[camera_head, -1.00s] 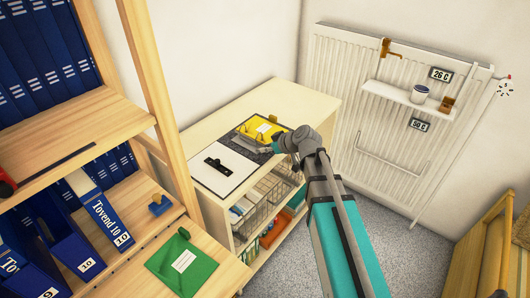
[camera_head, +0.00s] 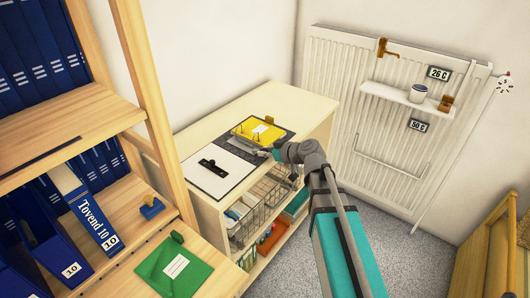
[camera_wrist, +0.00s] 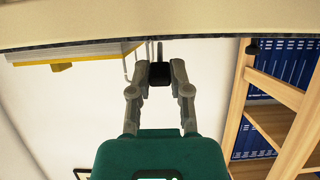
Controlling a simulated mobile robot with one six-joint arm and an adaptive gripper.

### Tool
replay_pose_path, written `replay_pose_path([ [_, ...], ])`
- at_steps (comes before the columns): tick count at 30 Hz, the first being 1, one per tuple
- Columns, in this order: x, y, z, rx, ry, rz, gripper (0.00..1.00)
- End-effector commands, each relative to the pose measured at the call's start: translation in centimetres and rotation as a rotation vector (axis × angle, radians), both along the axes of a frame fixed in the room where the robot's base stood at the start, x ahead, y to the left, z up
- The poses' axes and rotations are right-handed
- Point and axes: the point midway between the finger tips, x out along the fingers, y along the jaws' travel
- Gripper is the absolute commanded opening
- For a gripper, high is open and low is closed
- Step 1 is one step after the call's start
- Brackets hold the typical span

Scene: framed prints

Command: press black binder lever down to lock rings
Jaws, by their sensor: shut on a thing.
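An open binder lies on top of the low cabinet. Its left half shows a white page (camera_head: 220,178) with a black bar (camera_head: 213,167) across it. Its far half carries a yellow folder (camera_head: 257,131). My gripper (camera_head: 264,152) is low at the binder's right side, next to the middle. In the wrist view my gripper (camera_wrist: 159,76) is shut on a small black piece, which looks like the black lever (camera_wrist: 159,73). Pale metal rings (camera_wrist: 135,67) show just left of the fingers there, and the yellow folder (camera_wrist: 70,56) is farther left. Whether the rings are closed I cannot tell.
The low cabinet (camera_head: 305,112) holds wire baskets (camera_head: 262,208) below its top. A wooden shelf (camera_head: 60,140) with blue binders stands at left, with a green folder (camera_head: 175,268). A radiator (camera_head: 340,100) with a small shelf (camera_head: 395,96) is behind my arm.

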Motion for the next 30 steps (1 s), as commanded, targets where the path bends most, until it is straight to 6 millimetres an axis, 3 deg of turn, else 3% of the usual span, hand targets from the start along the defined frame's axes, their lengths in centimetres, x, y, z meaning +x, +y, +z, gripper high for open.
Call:
replay_pose_path([
  [1,-0.13,-0.02,-0.1,-0.004,0.002,0.003,0.0],
  [2,-0.13,-0.02,-0.1,-0.004,0.002,0.003,0.29],
  [7,-0.09,-0.02,-0.08,-0.003,0.001,0.001,0.6],
  [30,0.13,0.2,0.64,-0.046,0.037,0.003,0.6],
])
